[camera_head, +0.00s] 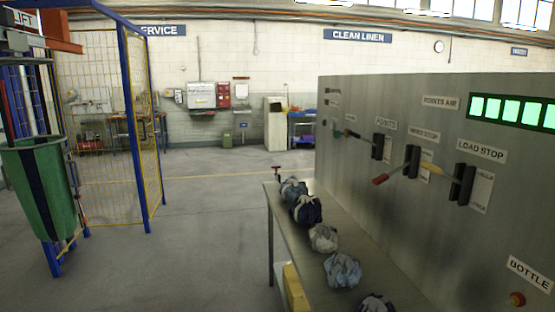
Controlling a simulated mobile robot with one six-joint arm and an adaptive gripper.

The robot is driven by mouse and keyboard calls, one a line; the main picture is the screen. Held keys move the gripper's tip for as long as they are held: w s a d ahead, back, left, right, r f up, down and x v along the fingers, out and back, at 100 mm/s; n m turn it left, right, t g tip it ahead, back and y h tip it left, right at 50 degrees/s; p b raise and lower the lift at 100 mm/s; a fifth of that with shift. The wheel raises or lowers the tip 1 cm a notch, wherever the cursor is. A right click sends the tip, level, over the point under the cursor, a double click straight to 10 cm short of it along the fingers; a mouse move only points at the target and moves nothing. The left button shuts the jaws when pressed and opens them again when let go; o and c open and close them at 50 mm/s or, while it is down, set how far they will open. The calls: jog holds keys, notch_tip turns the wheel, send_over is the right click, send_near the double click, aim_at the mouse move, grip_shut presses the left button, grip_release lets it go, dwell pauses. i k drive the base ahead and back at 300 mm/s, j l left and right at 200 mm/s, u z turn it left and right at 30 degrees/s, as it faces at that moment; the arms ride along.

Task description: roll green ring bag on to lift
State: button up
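A large green bag with a dark vertical stripe (45,190) hangs at the far left, beside the blue posts of a yellow mesh cage (140,110). I cannot tell how the bag is hung. My gripper is not in view.
A grey panel (350,225) at the right carries levers, including a red-handled one (381,179), and a LOAD STOP label (481,149). A table (290,240) with several cloth bundles stands before it. The floor between cage and table is clear.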

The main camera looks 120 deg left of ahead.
aim_at(37, 168)
jog(key=u, duration=5.15)
jog(key=i+z, duration=0.15)
jog(key=i, duration=2.6)
jog(key=i+l, duration=0.1)
jog(key=i, duration=1)
jog(key=i+l+u, duration=0.2)
jog(key=i+u, duration=0.25)
jog(key=i+l+u, duration=1.1)
jog(key=l+u, duration=0.2)
jog(key=i+j+z, duration=0.2)
jog(key=j, duration=0.15)
jog(key=k, duration=0.05)
